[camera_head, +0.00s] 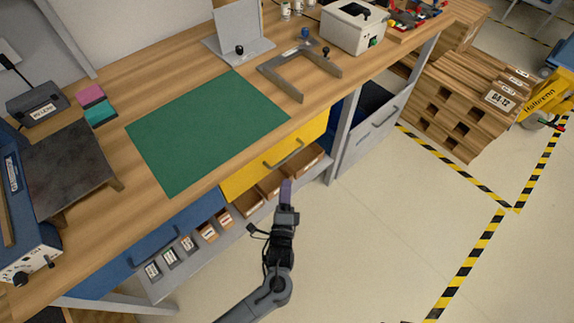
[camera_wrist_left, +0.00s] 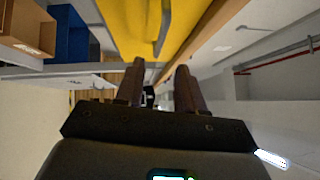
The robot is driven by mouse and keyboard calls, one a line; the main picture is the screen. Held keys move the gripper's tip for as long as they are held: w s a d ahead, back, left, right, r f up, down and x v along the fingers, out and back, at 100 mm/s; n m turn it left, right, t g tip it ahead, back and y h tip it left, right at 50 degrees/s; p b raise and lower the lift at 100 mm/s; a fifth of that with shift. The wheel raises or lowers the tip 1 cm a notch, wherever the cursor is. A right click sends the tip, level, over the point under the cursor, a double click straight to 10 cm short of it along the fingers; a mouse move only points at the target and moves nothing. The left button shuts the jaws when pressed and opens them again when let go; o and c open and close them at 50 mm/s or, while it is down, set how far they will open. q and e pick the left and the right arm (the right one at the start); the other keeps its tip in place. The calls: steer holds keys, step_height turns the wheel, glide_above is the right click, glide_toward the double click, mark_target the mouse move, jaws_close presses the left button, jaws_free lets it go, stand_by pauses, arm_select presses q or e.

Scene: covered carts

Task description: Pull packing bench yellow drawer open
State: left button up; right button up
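The yellow drawer (camera_head: 245,180) is under the front edge of the wooden packing bench (camera_head: 215,62), and its front looks flush with the bench. Its grey bar handle (camera_head: 284,156) is on the drawer front. My left gripper (camera_head: 287,182) is just below and in front of the handle in the head view. In the left wrist view the two fingers of my left gripper (camera_wrist_left: 160,64) are apart with nothing between them. The yellow drawer front (camera_wrist_left: 130,22) and its handle (camera_wrist_left: 162,30) lie beyond the fingertips. My right gripper is not in view.
A blue drawer (camera_head: 150,245) is to the left, and open bins (camera_head: 247,202) sit below the yellow drawer. A grey drawer cabinet (camera_head: 370,132) stands to the right. The floor (camera_head: 390,225) in front is clear.

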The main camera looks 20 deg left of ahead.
arm_select(q)
steer(key=b+x, duration=0.2)
steer(key=x, duration=0.7)
steer(key=shift+a, duration=0.1)
jaws_close()
